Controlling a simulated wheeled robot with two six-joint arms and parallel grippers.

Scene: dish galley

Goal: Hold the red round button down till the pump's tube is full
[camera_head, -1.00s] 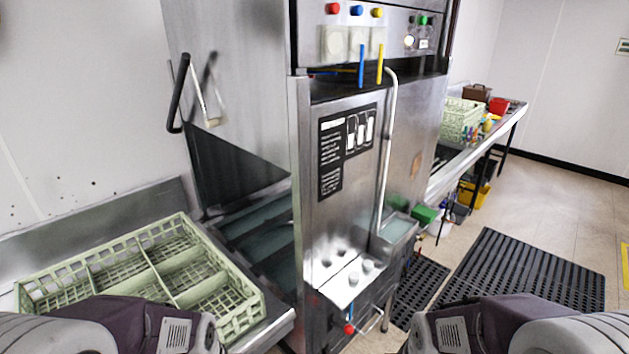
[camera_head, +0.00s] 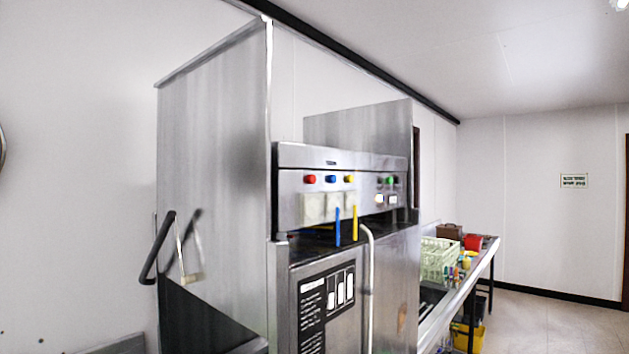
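The red round button (camera_head: 310,180) is the leftmost of three coloured buttons on the machine's upper control panel (camera_head: 290,190). A blue button (camera_head: 331,179) and a yellow button (camera_head: 349,179) sit to its right. Below them are pale, clear-looking containers (camera_head: 313,208); I cannot tell how full they are. A blue tube (camera_head: 338,226) and a yellow tube (camera_head: 355,223) hang below the panel. No red tube can be made out. Neither of my grippers shows in the head view.
The tall steel hood (camera_head: 215,190) with a black handle (camera_head: 157,248) stands left of the panel. A white hose (camera_head: 370,280) runs down the front. A side table with a green rack (camera_head: 438,258) and a red container (camera_head: 473,242) is at the right. Open floor (camera_head: 550,325) lies beyond.

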